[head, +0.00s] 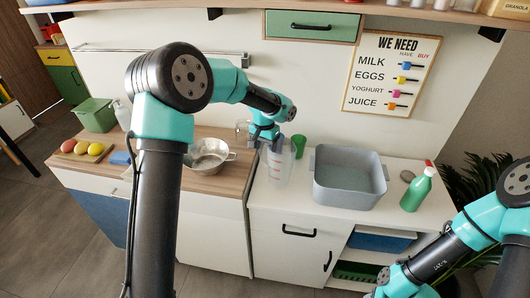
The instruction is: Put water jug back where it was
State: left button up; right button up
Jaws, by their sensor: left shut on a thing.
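The water jug (279,167) is clear, with red markings on its side, at the left end of the white counter. My left gripper (274,146) is shut on it near its top, and partly hides it. The jug looks upright; I cannot tell whether its base touches the counter. My right arm is at the lower right, and its gripper is outside the frame.
A green cup (298,143) stands just behind the jug. A grey basin (325,188) is to its right, then a green spray bottle (418,190). A metal pan (226,157) is to the left on the wooden counter (205,183).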

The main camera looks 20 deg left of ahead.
pick_arm(q)
jog(key=shift+f, duration=1.4)
jog(key=o, duration=1.4)
notch_tip(320, 180, up, 12)
jog(key=shift+a+r, duration=0.1)
jog(key=shift+a, duration=0.05)
